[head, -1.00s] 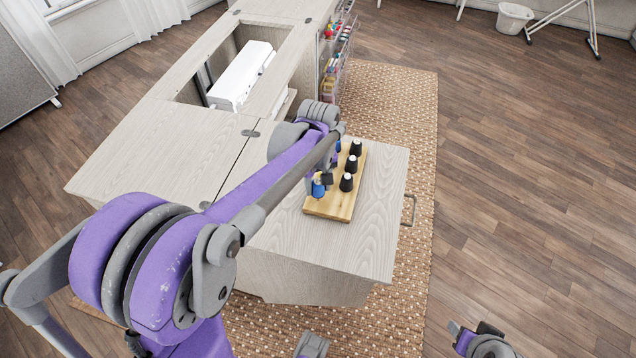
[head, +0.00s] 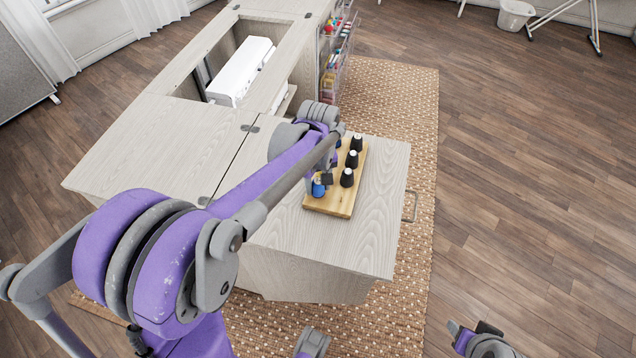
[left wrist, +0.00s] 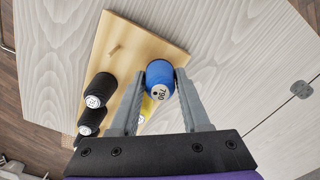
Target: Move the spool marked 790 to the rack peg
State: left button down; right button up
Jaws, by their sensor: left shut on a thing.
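The blue spool marked 790 (left wrist: 160,78) is between the two fingers of my left gripper (left wrist: 160,85), which is shut on it. Its labelled end faces the left wrist camera. In the head view the blue spool (head: 318,189) is at the near left part of the wooden rack (head: 328,206). I cannot tell whether it touches the rack. A bare peg (left wrist: 114,49) stands on the rack in the left wrist view, up and left of the spool. My right gripper (head: 475,336) is low at the right in the head view, empty and away from the cabinet; its opening is unclear.
Several black spools (left wrist: 100,89) stand in a row on the rack beside my left gripper. A yellow thing (left wrist: 148,106) shows partly between my fingers. A white sewing machine (head: 241,72) sits in the cabinet opening. The cabinet top (head: 375,215) right of the rack is clear.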

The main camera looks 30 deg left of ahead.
pick_arm(q)
jog(key=shift+c, duration=1.5)
grip_release()
notch_tip(320, 180, up, 11)
jog(key=p, duration=0.1)
jog(key=s+d+f+m+t+p, duration=0.1)
jog(key=s+d+m+t+p, duration=0.1)
jog(key=s, duration=0.5)
jog(key=s+d+m+t+p, duration=0.3)
jog(key=s+d+m, duration=0.1)
jog(key=s+m, duration=0.3)
jog(key=shift+s+d+f+p, duration=0.4)
jog(key=shift+s, duration=0.35)
